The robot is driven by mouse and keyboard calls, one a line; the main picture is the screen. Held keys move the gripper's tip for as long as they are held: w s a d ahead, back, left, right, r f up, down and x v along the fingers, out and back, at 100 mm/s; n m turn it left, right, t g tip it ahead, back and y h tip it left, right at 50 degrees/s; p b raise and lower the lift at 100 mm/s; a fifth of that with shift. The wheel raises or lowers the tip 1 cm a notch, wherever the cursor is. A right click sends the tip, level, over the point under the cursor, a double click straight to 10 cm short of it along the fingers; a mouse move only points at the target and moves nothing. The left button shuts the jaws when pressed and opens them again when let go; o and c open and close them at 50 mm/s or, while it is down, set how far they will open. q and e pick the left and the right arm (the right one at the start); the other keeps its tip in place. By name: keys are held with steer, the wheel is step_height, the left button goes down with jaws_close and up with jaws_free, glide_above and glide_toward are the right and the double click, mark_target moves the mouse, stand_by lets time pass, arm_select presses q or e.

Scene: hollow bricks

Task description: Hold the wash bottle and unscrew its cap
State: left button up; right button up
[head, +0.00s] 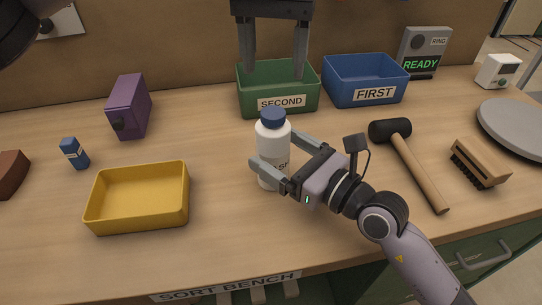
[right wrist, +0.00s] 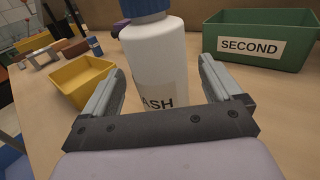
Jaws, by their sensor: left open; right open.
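The wash bottle (head: 272,143) is white with a blue cap (head: 272,117) and stands upright near the middle of the bench. My right gripper (head: 284,160) is open, with its fingers on either side of the bottle's body. In the right wrist view the bottle (right wrist: 158,60) stands between the fingers (right wrist: 158,88), with gaps beside it, and part of its label shows. The cap (right wrist: 146,8) is cut off at the top there. My left gripper (head: 275,68) is open and empty, pointing down above the green bin, higher and farther back than the bottle.
A green bin (head: 245,103) marked SECOND and a blue bin (head: 375,93) marked FIRST stand behind. A yellow tray (head: 140,220) is at left, with a purple box (head: 130,105) and small blue bottle (head: 74,153). A mallet (head: 417,170) and brush (head: 480,163) lie at right.

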mark_target(273, 112)
steer(key=shift+x, duration=2)
steer(key=shift+c, duration=0.2)
jaws_close()
arm_select(q)
steer(key=m, duration=0.4)
steer(key=shift+f, duration=0.1)
steer(key=shift+m, duration=0.3)
steer(key=shift+f, duration=3.95)
steer(key=c, duration=1.1)
